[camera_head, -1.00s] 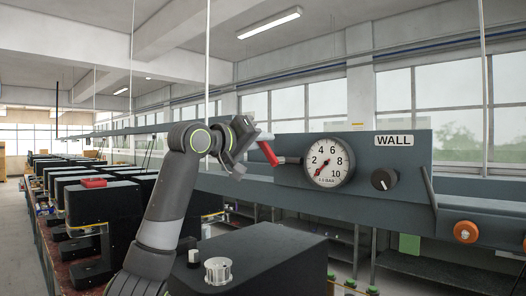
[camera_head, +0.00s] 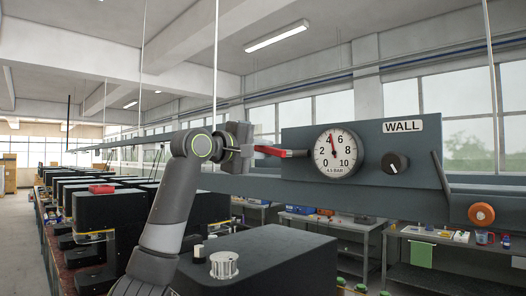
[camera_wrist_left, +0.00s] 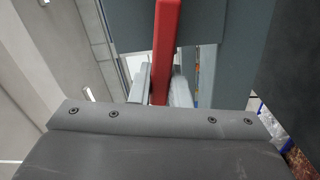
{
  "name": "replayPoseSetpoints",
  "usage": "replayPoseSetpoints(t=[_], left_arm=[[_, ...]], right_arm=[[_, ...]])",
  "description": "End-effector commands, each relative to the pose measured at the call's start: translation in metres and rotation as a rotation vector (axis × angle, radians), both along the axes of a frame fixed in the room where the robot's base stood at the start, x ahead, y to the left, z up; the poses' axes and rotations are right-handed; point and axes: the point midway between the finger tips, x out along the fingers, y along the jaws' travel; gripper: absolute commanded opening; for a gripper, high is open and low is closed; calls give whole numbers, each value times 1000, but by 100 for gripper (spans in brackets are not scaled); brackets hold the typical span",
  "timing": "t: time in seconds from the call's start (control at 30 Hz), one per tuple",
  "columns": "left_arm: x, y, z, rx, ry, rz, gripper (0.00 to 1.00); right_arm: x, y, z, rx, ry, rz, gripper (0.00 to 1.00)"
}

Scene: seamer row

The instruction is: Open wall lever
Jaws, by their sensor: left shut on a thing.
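The wall lever (camera_head: 271,151) is a red handle on a grey stem at the left end of the dark panel marked WALL (camera_head: 403,126). It lies close to level, dipping slightly toward the panel. My left gripper (camera_head: 252,149) is shut on the handle's free left end. In the left wrist view the red handle (camera_wrist_left: 167,30) runs down between the two grey fingers (camera_wrist_left: 160,88). The round gauge (camera_head: 338,152) right of the lever has its red needle pointing nearly straight up, close to 4. My right gripper is not in view.
A black knob (camera_head: 394,163) sits right of the gauge, and an orange knob (camera_head: 481,214) is on the rail farther right. Black machines (camera_head: 109,211) stand in a row at left. A black housing with a silver knob (camera_head: 224,264) is below my arm. Workbenches stand behind.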

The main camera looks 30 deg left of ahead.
Motion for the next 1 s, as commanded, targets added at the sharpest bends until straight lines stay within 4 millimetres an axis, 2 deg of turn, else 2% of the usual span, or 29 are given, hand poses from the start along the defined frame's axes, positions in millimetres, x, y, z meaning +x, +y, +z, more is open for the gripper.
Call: replayPoseSetpoints(t=[0.47, 0.5, 0.67, 1.0], left_arm=[[0, 0, -1, -15, 6, 0, 0], [0, 0, -1, -15, 6, 0, 17], [0, 0, -1, -14, 6, -1, 38], [-3, 1, -2, -14, 5, 0, 38]], right_arm=[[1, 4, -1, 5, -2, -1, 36], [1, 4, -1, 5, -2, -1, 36], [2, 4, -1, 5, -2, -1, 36], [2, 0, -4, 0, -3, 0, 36]])
